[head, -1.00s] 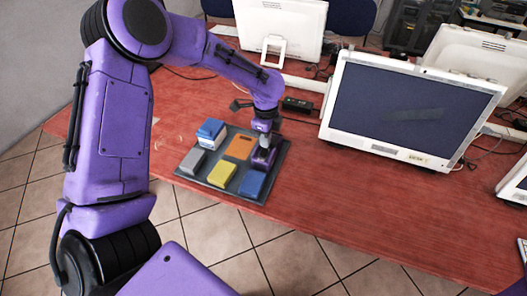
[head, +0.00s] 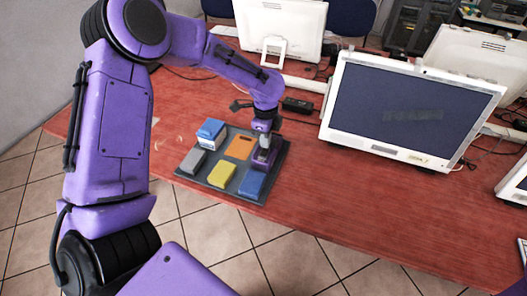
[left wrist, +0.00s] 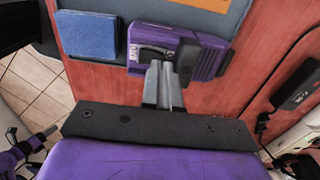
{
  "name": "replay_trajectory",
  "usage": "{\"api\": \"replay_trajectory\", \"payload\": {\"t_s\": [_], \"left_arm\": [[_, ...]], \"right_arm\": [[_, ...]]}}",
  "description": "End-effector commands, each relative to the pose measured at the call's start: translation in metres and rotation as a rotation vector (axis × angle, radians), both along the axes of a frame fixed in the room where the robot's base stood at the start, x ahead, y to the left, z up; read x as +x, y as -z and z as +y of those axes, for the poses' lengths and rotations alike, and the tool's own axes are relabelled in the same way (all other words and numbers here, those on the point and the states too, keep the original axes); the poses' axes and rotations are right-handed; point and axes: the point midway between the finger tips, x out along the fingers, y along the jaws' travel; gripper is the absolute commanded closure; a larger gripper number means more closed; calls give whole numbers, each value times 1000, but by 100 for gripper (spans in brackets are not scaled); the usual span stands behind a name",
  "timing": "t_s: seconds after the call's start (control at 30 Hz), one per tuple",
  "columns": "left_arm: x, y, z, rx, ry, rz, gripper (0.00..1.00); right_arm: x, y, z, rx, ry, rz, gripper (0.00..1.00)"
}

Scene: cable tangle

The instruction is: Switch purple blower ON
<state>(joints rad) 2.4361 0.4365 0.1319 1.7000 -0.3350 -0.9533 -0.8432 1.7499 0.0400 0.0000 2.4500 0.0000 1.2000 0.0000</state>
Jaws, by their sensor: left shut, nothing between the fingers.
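The purple blower (head: 271,159) sits at the right side of a dark grey board on the table, partly hidden by my left gripper in the head view. In the left wrist view the purple blower (left wrist: 208,60) shows a dark recess in its left part and a ridged part on the right. My left gripper (head: 262,157) is shut and empty, pointing down at the blower. In the left wrist view its fingertips (left wrist: 160,66) are at the recess, over its lower edge; I cannot tell if they touch. The switch position is not clear. My right gripper is not in view.
The board (head: 206,180) also carries a blue block (head: 252,185), a yellow block (head: 222,174), a grey block (head: 193,161), an orange piece (head: 239,147) and a blue-and-white block (head: 211,132). A monitor (head: 410,110) stands to the right. A black adapter (head: 298,105) lies behind.

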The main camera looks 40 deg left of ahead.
Motion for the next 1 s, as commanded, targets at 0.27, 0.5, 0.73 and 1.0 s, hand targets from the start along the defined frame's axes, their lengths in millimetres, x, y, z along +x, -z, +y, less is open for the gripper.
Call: {"api": "replay_trajectory", "payload": {"t_s": [0.27,0.5,0.73,1.0], "left_arm": [[0,0,0,0,0,0,100],[0,0,0,0,0,0,100],[0,3,0,0,0,0,100],[0,7,0,1,1,0,100]], "right_arm": [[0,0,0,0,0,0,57],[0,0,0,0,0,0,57],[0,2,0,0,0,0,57],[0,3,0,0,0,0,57]]}}
